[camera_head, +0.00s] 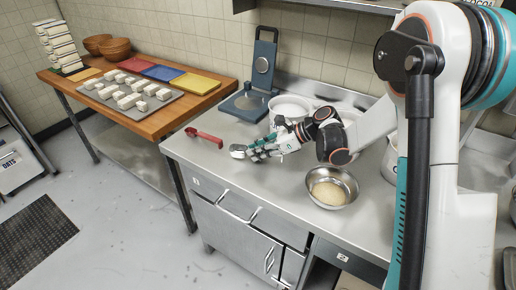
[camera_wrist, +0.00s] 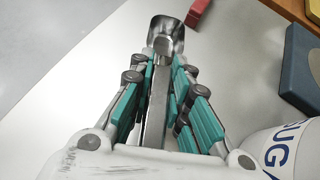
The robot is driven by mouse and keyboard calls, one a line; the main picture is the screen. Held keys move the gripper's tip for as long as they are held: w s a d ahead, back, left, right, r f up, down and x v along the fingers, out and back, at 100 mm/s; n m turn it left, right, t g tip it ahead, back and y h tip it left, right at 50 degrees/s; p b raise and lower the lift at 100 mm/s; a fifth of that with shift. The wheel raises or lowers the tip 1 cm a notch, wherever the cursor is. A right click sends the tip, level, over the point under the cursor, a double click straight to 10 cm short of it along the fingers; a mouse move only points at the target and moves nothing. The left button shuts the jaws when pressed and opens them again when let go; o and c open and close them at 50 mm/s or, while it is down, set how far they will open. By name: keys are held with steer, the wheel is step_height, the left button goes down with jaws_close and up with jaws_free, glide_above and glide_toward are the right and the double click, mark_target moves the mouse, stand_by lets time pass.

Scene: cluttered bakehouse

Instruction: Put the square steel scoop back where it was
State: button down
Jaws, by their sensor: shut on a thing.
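My gripper (camera_head: 259,152) is shut on the square steel scoop (camera_head: 238,151) above the steel counter (camera_head: 217,171). In the wrist view, the scoop's shiny head (camera_wrist: 167,30) sticks out beyond the green-padded fingers (camera_wrist: 163,85), and its flat handle runs back between them. The scoop head looks empty. A white tub (camera_wrist: 293,147) lettered "SUG" stands close at the right of the wrist view, the rest of its label cut off. In the head view, a white tub (camera_head: 288,104) stands behind my gripper, partly hidden by my arm.
A steel bowl (camera_head: 332,187) with pale contents stands right of my gripper. A red-handled tool (camera_head: 204,136) lies to its left. A blue upright device (camera_head: 264,66) stands at the back. A wooden table (camera_head: 142,121) with white blocks stands left. The counter's front left is clear.

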steer(key=shift+s+f+b, duration=0.1)
steer(key=shift+f+b, duration=0.6)
steer(key=shift+f, duration=0.2)
stand_by(0.4)
steer(key=c, duration=1.4)
jaws_free()
steer(key=shift+s, duration=0.1)
steer(key=shift+d, duration=0.1)
steer(key=v, duration=1.1)
steer(key=shift+s+d+r, duration=0.1)
steer(key=shift+d+r, duration=0.05)
steer(key=shift+r, duration=0.3)
